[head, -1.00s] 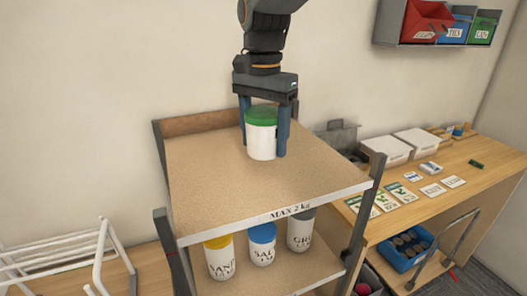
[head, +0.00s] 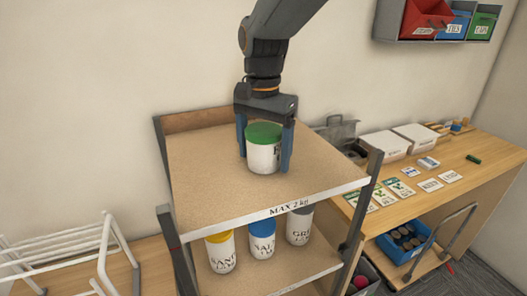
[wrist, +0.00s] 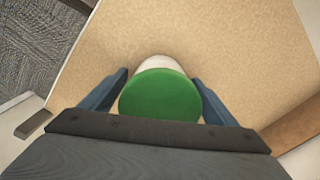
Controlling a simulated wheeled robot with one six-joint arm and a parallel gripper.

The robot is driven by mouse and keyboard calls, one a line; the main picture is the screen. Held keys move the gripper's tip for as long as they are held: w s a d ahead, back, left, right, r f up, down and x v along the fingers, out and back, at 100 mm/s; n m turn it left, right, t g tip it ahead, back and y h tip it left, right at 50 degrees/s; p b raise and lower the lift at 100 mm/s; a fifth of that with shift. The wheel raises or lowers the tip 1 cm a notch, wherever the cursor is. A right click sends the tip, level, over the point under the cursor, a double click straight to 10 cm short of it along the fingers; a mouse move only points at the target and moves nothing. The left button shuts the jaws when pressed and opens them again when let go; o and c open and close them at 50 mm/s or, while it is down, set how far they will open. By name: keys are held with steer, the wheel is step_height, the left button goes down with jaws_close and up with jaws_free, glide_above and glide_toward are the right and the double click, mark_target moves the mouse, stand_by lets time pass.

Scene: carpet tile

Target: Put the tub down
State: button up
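The tub (head: 263,157) is white with a green lid and part of a dark label at its right edge. It is upright over the middle to rear of the top shelf (head: 215,190). My gripper (head: 264,152) points down, with its blue fingers against the tub's two sides, shut on it. The tub's base is at or very near the shelf surface; I cannot tell whether it touches. In the wrist view the green lid (wrist: 160,95) sits between the fingers and hides most of the tub's body.
The top shelf is otherwise bare, with a front edge marked MAX 2 kg (head: 290,208). Yellow-, blue- and grey-lidded tubs (head: 262,241) stand on the shelf below. A wooden bench (head: 420,200) with cards and white boxes is at right; a white rack (head: 70,255) is at left.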

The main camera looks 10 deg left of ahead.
mark_target(263, 129)
step_height(263, 129, up, 12)
steer(key=b, duration=0.3)
steer(key=shift+f+b, duration=0.25)
steer(key=shift+b, duration=0.15)
steer(key=shift+r, duration=0.4)
